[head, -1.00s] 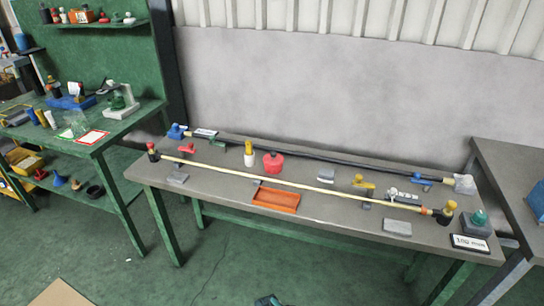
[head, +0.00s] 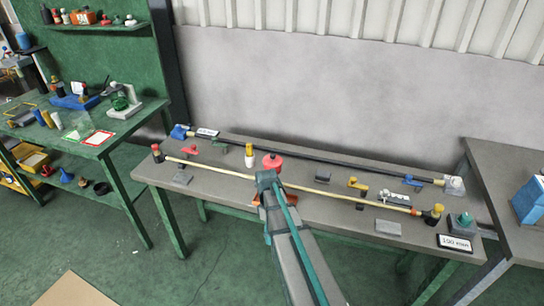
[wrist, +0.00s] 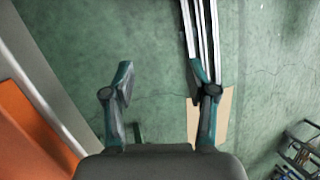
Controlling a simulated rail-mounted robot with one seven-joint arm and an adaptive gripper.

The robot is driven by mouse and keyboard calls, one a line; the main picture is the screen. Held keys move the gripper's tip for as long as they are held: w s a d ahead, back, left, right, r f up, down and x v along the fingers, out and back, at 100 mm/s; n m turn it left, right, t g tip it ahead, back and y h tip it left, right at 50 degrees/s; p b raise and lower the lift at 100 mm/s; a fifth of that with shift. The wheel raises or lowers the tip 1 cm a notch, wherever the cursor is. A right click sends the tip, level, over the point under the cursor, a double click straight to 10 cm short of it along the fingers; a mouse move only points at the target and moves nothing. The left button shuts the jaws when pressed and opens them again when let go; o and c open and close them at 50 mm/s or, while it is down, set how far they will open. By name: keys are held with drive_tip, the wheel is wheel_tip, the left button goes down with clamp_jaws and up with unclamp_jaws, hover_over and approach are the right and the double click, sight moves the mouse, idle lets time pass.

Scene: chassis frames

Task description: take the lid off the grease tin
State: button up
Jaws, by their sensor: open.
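A red, rounded container (head: 273,161) with a small raised top stands on the grey bench. It looks like the grease tin, but no label can be read. My arm covers its lower part in the head view. In the wrist view my gripper (wrist: 160,78) is open with nothing between its fingers. Green floor shows behind the fingers, and the bench edge is to their left. The red container does not show in the wrist view.
A cream rod (head: 320,190) and a dark rod (head: 330,160) lie along the bench. A white-and-yellow bottle (head: 249,156) stands left of the container. An orange tray (wrist: 30,135) shows at left in the wrist view. Small clamps and blocks lie to the right.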

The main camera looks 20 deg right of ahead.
sight(273, 154)
drive_tip(key=w+d+r+n+p, duration=0.1)
drive_tip(key=w+d+r, duration=0.15)
drive_tip(key=r, duration=0.45)
drive_tip(key=w+d+r+m+b, duration=0.1)
drive_tip(key=w, duration=0.4)
drive_tip(key=w+d+r+m+t+b, duration=0.1)
drive_tip(key=w+d, duration=0.1)
drive_tip(key=w, duration=0.3)
drive_tip(key=w+d+r+m+t+b, duration=0.1)
drive_tip(key=w+d, duration=0.1)
drive_tip(key=w, duration=0.3)
drive_tip(key=shift+w+d+r+m+b, duration=0.15)
drive_tip(key=shift+w+d+m+b, duration=0.05)
drive_tip(key=shift+d+m+b, duration=0.1)
drive_tip(key=w+d+r+m+b, duration=0.1)
drive_tip(key=w+d+r, duration=0.1)
drive_tip(key=w+r, duration=0.1)
drive_tip(key=w+d+r+m+t+b, duration=0.1)
drive_tip(key=w+d+r+m, duration=0.1)
drive_tip(key=w, duration=0.4)
drive_tip(key=w+d+r+m+t+b, duration=0.1)
drive_tip(key=w+d+r, duration=0.1)
drive_tip(key=w+r, duration=0.2)
drive_tip(key=shift+w+d+r+h, duration=0.1)
drive_tip(key=shift+w+d+h, duration=0.05)
drive_tip(key=shift+d+h, duration=0.2)
drive_tip(key=shift+a+f+p, duration=0.1)
drive_tip(key=shift+f+p, duration=1.85)
drive_tip(key=shift+f, duration=3.3)
clamp_jaws()
